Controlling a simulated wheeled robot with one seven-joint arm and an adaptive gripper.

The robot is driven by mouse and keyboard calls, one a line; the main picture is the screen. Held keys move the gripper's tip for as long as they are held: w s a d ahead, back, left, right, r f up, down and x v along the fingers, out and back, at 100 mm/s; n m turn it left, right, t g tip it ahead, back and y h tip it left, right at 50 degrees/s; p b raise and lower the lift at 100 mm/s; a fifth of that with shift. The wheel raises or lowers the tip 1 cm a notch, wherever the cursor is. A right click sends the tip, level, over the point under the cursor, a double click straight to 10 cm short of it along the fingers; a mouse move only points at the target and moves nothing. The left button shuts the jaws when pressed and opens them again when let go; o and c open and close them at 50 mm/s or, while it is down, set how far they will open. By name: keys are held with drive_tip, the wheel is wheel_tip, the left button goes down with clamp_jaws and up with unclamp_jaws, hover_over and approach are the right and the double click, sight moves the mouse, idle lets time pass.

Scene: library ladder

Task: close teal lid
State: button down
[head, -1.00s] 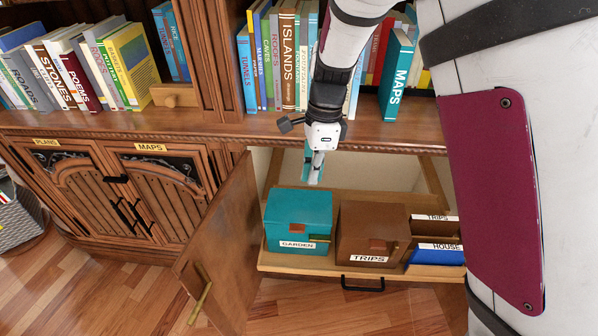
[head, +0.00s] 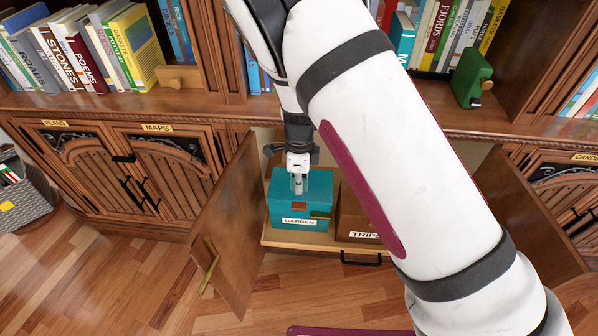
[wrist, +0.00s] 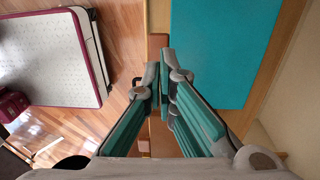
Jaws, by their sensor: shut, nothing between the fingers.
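The teal box labelled GARDEN stands in the pulled-out drawer. Its teal lid (head: 314,184) lies down over the box in the head view; I cannot tell whether it is fully seated. The lid also shows as a flat teal panel in the wrist view (wrist: 222,45), with a brown tab (wrist: 158,43) at its front edge. My gripper (head: 298,192) points down in front of or over the lid, with its fingers shut and empty. In the wrist view my gripper (wrist: 165,52) has its tips beside the lid's edge near the tab. Contact is unclear.
The brown TRIPS box (head: 352,222) stands right of the teal box, mostly hidden by my arm. The drawer has a black handle (head: 360,258). Open cabinet doors flank it at left (head: 228,220) and right (head: 530,210). A bookshelf edge runs above.

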sight(299, 205)
drive_tip(key=shift+s+f, duration=0.15)
drive_tip(key=shift+f, duration=2.1)
